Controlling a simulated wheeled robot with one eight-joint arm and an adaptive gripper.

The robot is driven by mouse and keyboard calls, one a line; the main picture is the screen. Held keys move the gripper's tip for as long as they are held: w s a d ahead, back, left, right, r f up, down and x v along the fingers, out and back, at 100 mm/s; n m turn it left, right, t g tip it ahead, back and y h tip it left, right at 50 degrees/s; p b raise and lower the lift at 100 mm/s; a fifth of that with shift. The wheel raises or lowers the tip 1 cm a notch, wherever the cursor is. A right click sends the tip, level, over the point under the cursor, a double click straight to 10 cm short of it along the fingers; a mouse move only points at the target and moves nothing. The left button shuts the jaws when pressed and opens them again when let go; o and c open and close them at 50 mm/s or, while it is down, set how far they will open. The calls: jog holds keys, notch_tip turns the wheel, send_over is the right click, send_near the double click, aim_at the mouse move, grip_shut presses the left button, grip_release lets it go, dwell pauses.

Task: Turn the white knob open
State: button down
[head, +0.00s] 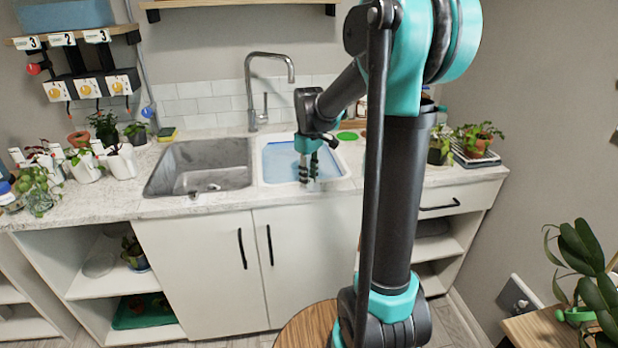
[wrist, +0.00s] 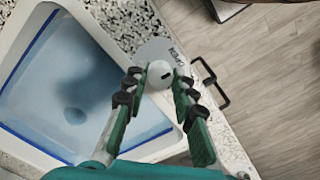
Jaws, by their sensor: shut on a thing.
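The white knob (wrist: 158,71) shows in the wrist view between the fingertips of my gripper (wrist: 158,88). It is round, with a short dark mark on its face. A pale grey plate (wrist: 150,50) lies behind it, with small dark lettering near its right edge that seems to read OPEN. The fingers are closed on the knob from both sides. In the head view my gripper (head: 308,170) points down at the front of the right basin, and I cannot make out the knob there.
The white right basin (wrist: 32,50) with blue water lies left of my gripper in the wrist view. The grey sink (head: 205,160) and tall faucet (head: 270,80) stand to its left in the head view. Potted plants (head: 470,140) stand at the counter's right end.

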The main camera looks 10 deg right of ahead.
jog(key=shift+n, duration=0.5)
jog(key=c, duration=1.2)
grip_release()
jog(key=shift+r, duration=0.15)
notch_tip(320, 180, up, 12)
jog(key=shift+f, duration=0.15)
jog(key=s+d+f+m+t, duration=0.1)
jog(key=s+f+m, duration=0.2)
jog(key=s+f, duration=0.4)
jog(key=s+d+f+m+t, duration=0.1)
jog(key=s+f+m, duration=0.2)
jog(key=s+f, duration=0.4)
jog(key=s+d+f+m+t, duration=0.2)
jog(key=s+f+m, duration=0.1)
jog(key=s+f, duration=0.4)
jog(key=shift+s+f, duration=0.15)
jog(key=shift+s, duration=0.05)
